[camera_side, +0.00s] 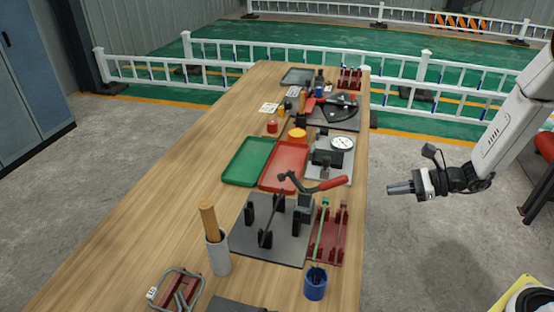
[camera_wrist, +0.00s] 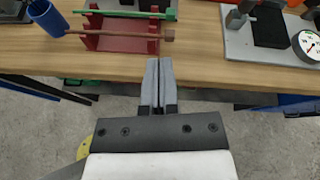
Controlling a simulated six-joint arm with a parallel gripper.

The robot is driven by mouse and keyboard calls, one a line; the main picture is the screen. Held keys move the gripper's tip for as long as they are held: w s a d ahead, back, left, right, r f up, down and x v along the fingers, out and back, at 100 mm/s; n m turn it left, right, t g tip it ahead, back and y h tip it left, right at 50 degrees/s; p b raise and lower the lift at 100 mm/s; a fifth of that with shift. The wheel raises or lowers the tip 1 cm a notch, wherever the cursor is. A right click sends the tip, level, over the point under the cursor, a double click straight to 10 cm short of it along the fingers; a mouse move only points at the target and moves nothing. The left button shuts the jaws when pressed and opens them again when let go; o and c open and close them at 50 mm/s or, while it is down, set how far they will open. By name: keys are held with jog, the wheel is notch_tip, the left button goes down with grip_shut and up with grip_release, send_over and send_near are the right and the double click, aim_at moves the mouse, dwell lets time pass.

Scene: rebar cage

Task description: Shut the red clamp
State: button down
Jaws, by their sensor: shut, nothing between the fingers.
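The red clamp is a toggle clamp with a red handle (camera_side: 331,184) and a dark metal arm, mounted at the back right corner of a dark grey plate (camera_side: 283,250) in the side view. Its handle slants up and to the right, and its arm reaches left above the plate. It cannot be made out in the wrist view. My gripper (camera_side: 390,190) hangs in the air off the table's right edge, to the right of the clamp handle and apart from it. In the wrist view its fingers (camera_wrist: 157,62) are together and empty.
A red rack (camera_side: 341,258) with a green rod stands right of the plate, near a blue cup (camera_side: 315,284). A dial gauge (camera_side: 342,143) and red tray (camera_side: 290,152) lie behind the clamp. A grey cup (camera_side: 218,256) stands left. The air between my gripper and the table is clear.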

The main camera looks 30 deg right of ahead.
aim_at(343, 177)
jog(key=shift+w+a, duration=0.1)
jog(key=x, duration=1)
jog(key=shift+f, duration=0.1)
jog(key=shift+w+a+r, duration=0.25)
jog(key=shift+a+r, duration=0.25)
jog(key=shift+r, duration=0.3)
jog(key=shift+w+a+r, duration=0.2)
jog(key=shift+a+r, duration=0.3)
jog(key=shift+r, duration=0.35)
jog(key=shift+w+a+r+g+h, duration=0.25)
jog(key=shift+r+g+h, duration=0.25)
jog(key=shift+r, duration=0.2)
jog(key=shift+w+a+r+g+h, duration=0.3)
jog(key=shift+r+g+h, duration=0.4)
jog(key=shift+w+a+r+g+h, duration=0.7)
jog(key=shift+a+r+g+h, duration=0.05)
jog(key=shift+r+g+h, duration=0.25)
jog(key=shift+w+a+r, duration=0.45)
jog(key=shift+w+a, duration=0.25)
jog(key=shift+w+a+r, duration=0.5)
jog(key=shift+w+a, duration=0.15)
